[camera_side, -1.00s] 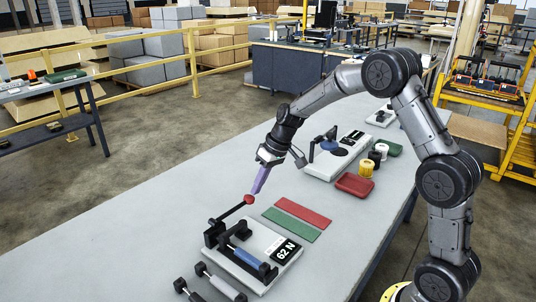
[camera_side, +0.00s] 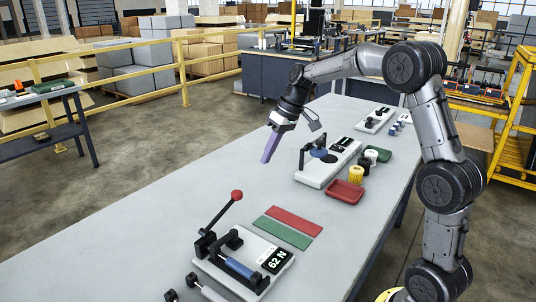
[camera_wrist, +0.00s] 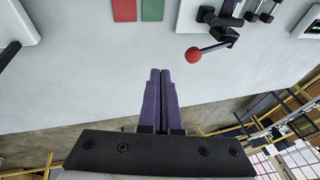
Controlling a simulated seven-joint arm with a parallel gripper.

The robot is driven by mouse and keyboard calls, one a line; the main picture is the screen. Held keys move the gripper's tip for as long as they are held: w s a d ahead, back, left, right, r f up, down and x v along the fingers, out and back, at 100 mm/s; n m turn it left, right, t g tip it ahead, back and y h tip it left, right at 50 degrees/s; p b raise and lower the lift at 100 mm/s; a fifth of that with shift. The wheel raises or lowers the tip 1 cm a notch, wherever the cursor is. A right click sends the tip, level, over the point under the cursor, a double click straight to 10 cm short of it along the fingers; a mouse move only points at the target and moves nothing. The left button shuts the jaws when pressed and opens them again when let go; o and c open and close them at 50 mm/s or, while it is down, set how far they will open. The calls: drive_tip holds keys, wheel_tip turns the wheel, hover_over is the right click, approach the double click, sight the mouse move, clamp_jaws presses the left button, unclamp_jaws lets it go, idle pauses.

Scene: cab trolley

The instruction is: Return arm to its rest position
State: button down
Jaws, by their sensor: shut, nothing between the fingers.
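My gripper (camera_side: 270,147) has purple fingers and hangs above the grey table, pointing down. In the wrist view its fingers (camera_wrist: 159,75) are together with nothing between them. The lever with a red knob (camera_side: 236,195) rises from a white-based fixture marked 62 N (camera_side: 235,283) at the near end of the table. The knob also shows in the wrist view (camera_wrist: 193,55), to the right of the fingertips and apart from them.
A red strip (camera_side: 296,220) and a green strip (camera_side: 282,233) lie beside the fixture. A red tray (camera_side: 344,192), a yellow spool (camera_side: 355,174) and a second white-based fixture (camera_side: 313,174) stand farther back. The table's left side (camera_side: 130,240) is bare.

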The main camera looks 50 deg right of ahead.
idle(0.3)
drive_tip(key=s+a+r+n+t+h, duration=0.1)
drive_tip(key=s+a+r+n+t, duration=0.15)
drive_tip(key=s+a+r, duration=0.95)
drive_tip(key=s+f+m+h, duration=0.1)
drive_tip(key=s+f, duration=0.4)
drive_tip(key=s, duration=0.3)
drive_tip(key=s+d+f+m+h, duration=0.1)
drive_tip(key=s+f, duration=0.4)
drive_tip(key=s, duration=0.4)
drive_tip(key=shift+s, duration=0.2)
